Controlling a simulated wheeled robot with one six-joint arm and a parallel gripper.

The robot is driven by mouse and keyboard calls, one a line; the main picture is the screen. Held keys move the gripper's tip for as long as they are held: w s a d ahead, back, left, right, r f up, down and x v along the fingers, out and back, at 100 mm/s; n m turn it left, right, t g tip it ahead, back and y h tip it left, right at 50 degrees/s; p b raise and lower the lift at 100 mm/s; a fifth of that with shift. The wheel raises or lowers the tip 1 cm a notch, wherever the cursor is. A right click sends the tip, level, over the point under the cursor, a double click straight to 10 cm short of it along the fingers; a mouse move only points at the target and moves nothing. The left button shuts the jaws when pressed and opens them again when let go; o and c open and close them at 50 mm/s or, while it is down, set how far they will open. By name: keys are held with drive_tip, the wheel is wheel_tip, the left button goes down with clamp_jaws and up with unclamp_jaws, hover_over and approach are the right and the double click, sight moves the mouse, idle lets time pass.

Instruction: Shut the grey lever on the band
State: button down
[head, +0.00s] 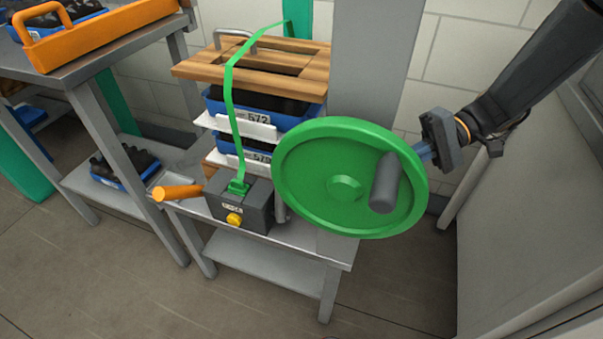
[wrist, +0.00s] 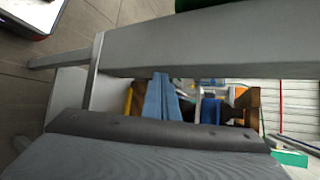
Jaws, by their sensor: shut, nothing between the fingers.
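A green band (head: 229,100) runs over a wooden-topped stack and down into a dark grey box (head: 241,207) on the low bench. A narrow grey piece (head: 281,207), possibly the lever, stands at the box's right side, partly hidden by the large green wheel (head: 310,190). The wheel has a grey handle (head: 385,184). My gripper (head: 421,151) is shut and empty at the wheel's right edge, well right of the box; I cannot tell whether it touches the wheel. Its blue fingers also show together in the wrist view (wrist: 161,97).
An orange handle (head: 178,192) sticks out left of the box, and a yellow knob (head: 234,219) is on its front. Blue crates (head: 225,108) are stacked behind. A taller table (head: 95,65) with an orange carrier (head: 100,38) stands left. A grey post (head: 372,65) rises behind the wheel.

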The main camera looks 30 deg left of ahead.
drive_tip(key=a+f+n+g+y+p, duration=0.1)
drive_tip(key=a+f+y, duration=0.3)
drive_tip(key=a, duration=0.5)
drive_tip(key=shift+a+n+g+y, duration=0.15)
drive_tip(key=shift+n+g+y, duration=0.15)
drive_tip(key=shift+g+y, duration=0.4)
drive_tip(key=p+x, duration=0.1)
drive_tip(key=x, duration=0.9)
